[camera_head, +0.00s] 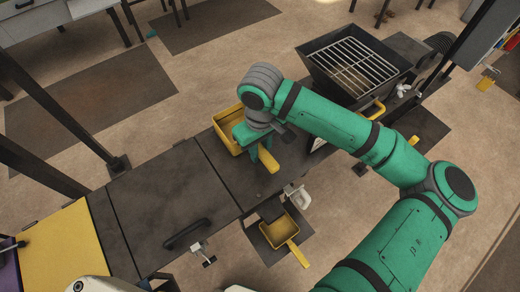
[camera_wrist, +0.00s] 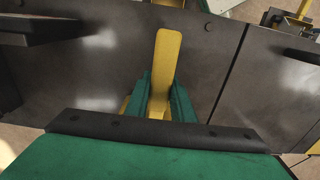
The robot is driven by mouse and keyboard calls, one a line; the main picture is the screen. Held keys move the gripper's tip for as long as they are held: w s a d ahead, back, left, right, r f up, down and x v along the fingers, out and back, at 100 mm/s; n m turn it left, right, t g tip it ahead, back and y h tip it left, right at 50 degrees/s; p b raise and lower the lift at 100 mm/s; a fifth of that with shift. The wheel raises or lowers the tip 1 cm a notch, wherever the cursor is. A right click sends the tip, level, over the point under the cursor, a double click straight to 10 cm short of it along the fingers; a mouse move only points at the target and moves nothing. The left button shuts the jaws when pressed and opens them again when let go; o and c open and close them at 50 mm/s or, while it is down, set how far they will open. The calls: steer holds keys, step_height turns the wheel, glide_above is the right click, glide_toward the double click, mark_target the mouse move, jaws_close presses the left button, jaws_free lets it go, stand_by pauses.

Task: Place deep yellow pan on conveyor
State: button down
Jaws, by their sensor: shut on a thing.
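A deep yellow pan (camera_head: 224,134), box-shaped, is on or just above the dark bench top, near its far edge. Its flat yellow handle (camera_head: 268,162) points toward the lower right. My green gripper (camera_head: 257,150) is shut on this handle. In the wrist view the handle (camera_wrist: 168,48) stands between the two green fingers (camera_wrist: 162,88), and the pan body is mostly hidden. I cannot tell whether the pan touches the surface. The dark panelled surface (camera_head: 170,190) runs left from the pan; I cannot tell whether it is the conveyor.
A second, smaller yellow pan (camera_head: 284,231) sits lower, in front of the bench. A dark hopper with a metal grate (camera_head: 352,65) stands at the back right. A black handle (camera_head: 187,234) rises from the left panel. A yellow panel (camera_head: 62,250) lies at far left.

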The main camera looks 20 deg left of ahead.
steer(key=shift+f, duration=0.1)
steer(key=c, duration=1.5)
jaws_free()
steer(key=shift+c, duration=0.2)
step_height(320, 180, up, 12)
